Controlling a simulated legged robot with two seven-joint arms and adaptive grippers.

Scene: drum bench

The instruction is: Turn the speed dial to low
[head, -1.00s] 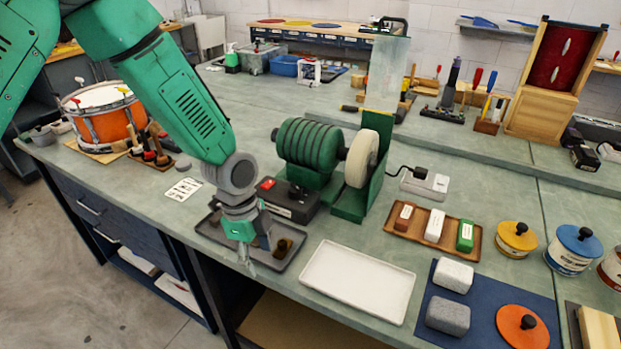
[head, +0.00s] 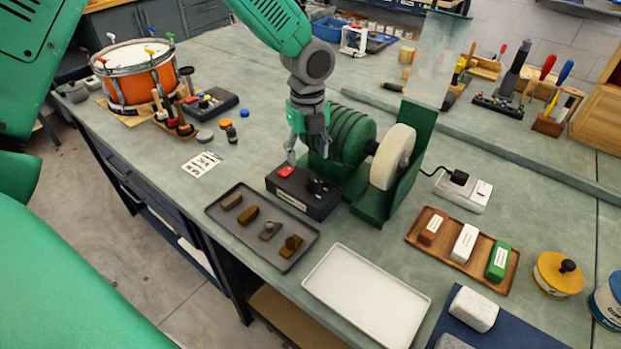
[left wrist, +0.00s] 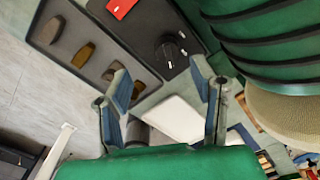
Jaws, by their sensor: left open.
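The speed dial is a black knob (head: 317,186) on top of a black control box (head: 290,202) in front of the green grinder. In the left wrist view the dial (left wrist: 170,51) shows white marks near it, but I cannot read which setting it is at. A red switch (head: 286,171) sits on the same box, left of the dial. My left gripper (head: 307,152) is open, pointing down above the back of the box, with its fingers apart. In the left wrist view the dial lies beyond the open fingertips (left wrist: 161,82), apart from them. My right gripper is not in view.
The grinder's green body (head: 349,137) and pale wheel (head: 393,158) stand close behind and right of the box. A dark tray (head: 246,232) with several small pieces lies in front. A white tray (head: 366,296) is at the front right.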

